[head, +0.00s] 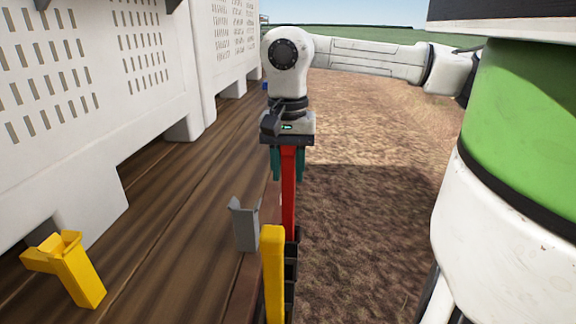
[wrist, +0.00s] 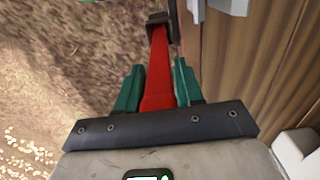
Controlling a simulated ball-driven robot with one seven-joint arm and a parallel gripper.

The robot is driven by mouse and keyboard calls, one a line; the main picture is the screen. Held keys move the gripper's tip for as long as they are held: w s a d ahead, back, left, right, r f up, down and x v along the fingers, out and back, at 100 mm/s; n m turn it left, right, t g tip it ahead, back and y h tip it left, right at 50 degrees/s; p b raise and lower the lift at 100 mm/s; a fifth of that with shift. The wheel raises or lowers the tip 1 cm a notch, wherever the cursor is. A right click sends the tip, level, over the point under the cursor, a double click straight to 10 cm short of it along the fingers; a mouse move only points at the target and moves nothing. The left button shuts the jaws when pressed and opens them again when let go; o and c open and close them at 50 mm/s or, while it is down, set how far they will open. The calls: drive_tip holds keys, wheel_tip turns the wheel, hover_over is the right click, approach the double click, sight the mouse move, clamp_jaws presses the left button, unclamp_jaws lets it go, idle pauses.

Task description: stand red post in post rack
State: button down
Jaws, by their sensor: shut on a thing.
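My gripper (head: 290,176) has its teal fingers shut on the upper part of the red post (head: 289,208), which hangs upright below it. In the wrist view the red post (wrist: 160,62) runs away from between the fingers to a dark socket (wrist: 159,20). The dark post rack (head: 291,268) is along the outer edge of the wooden deck. The post's lower end is at the rack; I cannot tell how deep it sits. A yellow post (head: 273,275) stands upright in front and hides part of the rack.
A grey bracket (head: 245,226) stands on the wooden deck (head: 165,235) close left of the red post. A yellow bracket (head: 70,268) is at the lower left. White slotted crates (head: 100,110) line the left. Bare soil (head: 360,200) lies right of the deck.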

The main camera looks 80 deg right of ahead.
drive_tip(key=shift+f+b, duration=1.05)
drive_tip(key=shift+f, duration=0.35)
drive_tip(key=c, duration=0.6)
unclamp_jaws()
drive_tip(key=shift+c, duration=0.2)
wheel_tip(320, 180, up, 11)
drive_tip(key=shift+f, duration=0.15)
